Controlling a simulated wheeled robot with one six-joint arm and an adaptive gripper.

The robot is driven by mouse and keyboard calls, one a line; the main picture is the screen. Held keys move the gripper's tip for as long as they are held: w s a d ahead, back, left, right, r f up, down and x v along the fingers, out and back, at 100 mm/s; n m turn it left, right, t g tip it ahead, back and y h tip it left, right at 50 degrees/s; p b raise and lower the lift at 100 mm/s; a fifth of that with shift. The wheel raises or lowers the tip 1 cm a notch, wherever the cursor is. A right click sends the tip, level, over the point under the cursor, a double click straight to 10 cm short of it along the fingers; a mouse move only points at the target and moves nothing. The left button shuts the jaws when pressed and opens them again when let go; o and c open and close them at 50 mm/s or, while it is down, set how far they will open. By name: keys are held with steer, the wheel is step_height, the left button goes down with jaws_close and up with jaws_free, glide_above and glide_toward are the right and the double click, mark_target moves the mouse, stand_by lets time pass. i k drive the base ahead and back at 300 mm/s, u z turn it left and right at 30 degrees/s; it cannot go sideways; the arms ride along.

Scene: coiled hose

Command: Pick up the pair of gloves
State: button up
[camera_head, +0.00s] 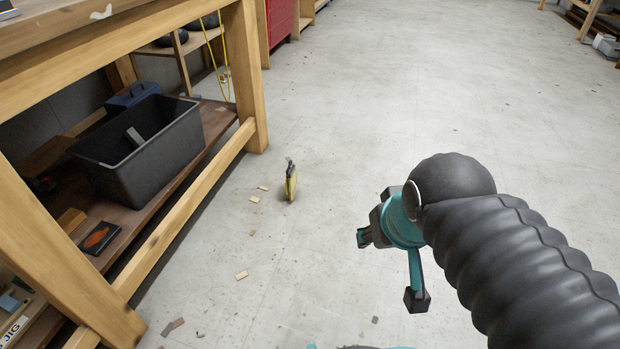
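A small upright yellow and dark thing (291,182) stands on the floor right of the workbench leg. It may be the pair of gloves, but it is too small to tell, and nothing else in view looks clearly like gloves. My gripper (391,269) is to the right of it and nearer to me, above the floor. Its two dark-tipped fingers are spread apart, with nothing between them. My black ribbed arm covers the lower right of the view.
A wooden workbench (255,80) fills the left side. Its low shelf holds a black bin (185,150) and a blue box (132,97). Wood scraps (241,275) lie on the floor. A red cabinet (281,20) stands at the back. The floor in the middle and right is mostly clear.

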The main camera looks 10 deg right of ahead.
mark_target(292, 178)
steer(key=z, duration=0.1)
steer(key=i, duration=1.25)
steer(key=u, duration=0.5)
